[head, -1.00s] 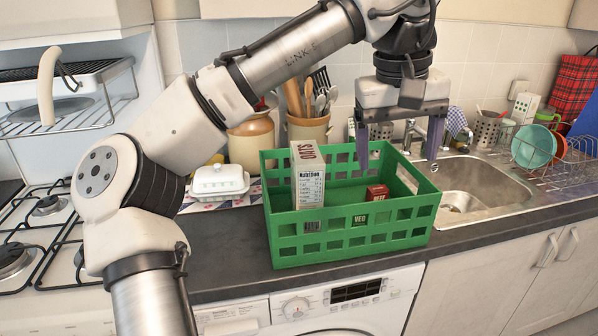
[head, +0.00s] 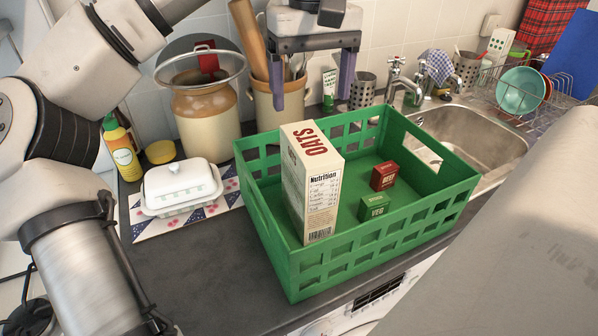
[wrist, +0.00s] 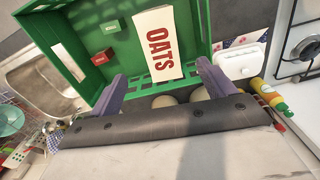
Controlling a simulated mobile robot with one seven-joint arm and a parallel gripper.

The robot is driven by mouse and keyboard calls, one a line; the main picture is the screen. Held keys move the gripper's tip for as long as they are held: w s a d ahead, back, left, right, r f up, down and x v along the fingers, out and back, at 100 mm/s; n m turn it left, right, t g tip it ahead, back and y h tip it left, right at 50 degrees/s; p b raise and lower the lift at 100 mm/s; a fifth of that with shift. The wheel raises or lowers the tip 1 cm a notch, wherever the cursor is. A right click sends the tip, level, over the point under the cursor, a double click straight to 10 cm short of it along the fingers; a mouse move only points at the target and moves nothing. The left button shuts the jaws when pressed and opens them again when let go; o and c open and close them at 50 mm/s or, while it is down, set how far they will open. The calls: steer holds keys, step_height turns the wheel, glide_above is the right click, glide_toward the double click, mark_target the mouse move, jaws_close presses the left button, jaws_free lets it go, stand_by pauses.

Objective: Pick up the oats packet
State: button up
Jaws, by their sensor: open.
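The oats packet (head: 312,182) is a tall cream box with red OATS lettering. It stands upright at the left end inside the green basket (head: 290,270) on the counter. In the wrist view the packet's top (wrist: 155,45) shows just beyond the fingers, between their lines. My gripper (head: 312,100) is open and empty, with two purple fingers pointing down. In the head view it appears above and behind the packet, apart from it. The fingers also show in the wrist view (wrist: 160,82).
A red beef box (head: 384,176) and a green veg box (head: 373,207) lie in the basket, right of the packet. A white butter dish (head: 181,186), a large jar (head: 205,115) and a utensil pot (head: 277,108) stand nearby. The sink (head: 468,135) is at right.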

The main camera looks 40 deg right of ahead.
mark_target(310, 140)
step_height(310, 140, down, 7)
steer(key=shift+s+r, duration=0.1)
steer(key=shift+w+f+p, duration=0.2)
steer(key=shift+f+p, duration=0.1)
steer(key=shift+f, duration=2.45)
jaws_close()
